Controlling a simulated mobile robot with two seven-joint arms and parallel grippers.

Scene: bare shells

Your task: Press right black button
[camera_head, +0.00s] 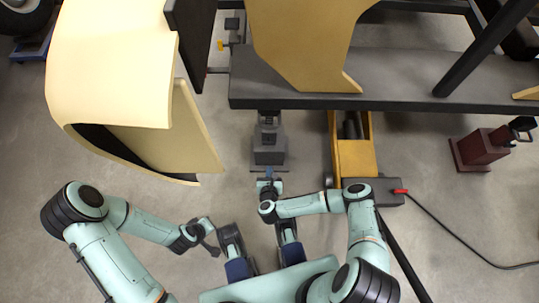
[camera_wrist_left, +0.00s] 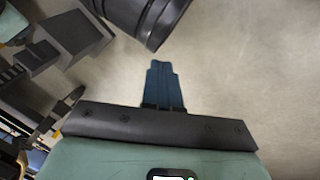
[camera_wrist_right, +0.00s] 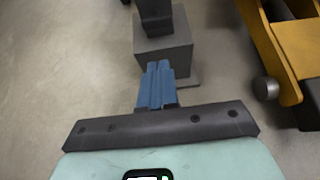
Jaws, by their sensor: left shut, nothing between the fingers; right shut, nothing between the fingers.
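A grey block-like stand (camera_head: 269,150) with dark stepped parts is at the middle of the head view, under the edge of the dark platform. In the right wrist view the stand's grey box (camera_wrist_right: 163,50) is straight ahead of the fingertips, with a dark post on its far side. My right gripper (camera_head: 268,174) is shut and empty, close to the stand's near side; contact cannot be told. Its blue fingers (camera_wrist_right: 157,68) overlap the box's near face in the right wrist view. My left gripper (camera_wrist_left: 162,68) is shut and empty over floor, low left. I cannot clearly make out a separate black button.
A dark platform (camera_head: 400,82) spans the upper right. A yellow jack-like frame (camera_head: 354,155) stands right of the stand. A cream curved shell (camera_head: 110,65) is at left. A dark red pedestal (camera_head: 480,150) and a black cable (camera_head: 450,232) lie right. Grey floor is open lower left.

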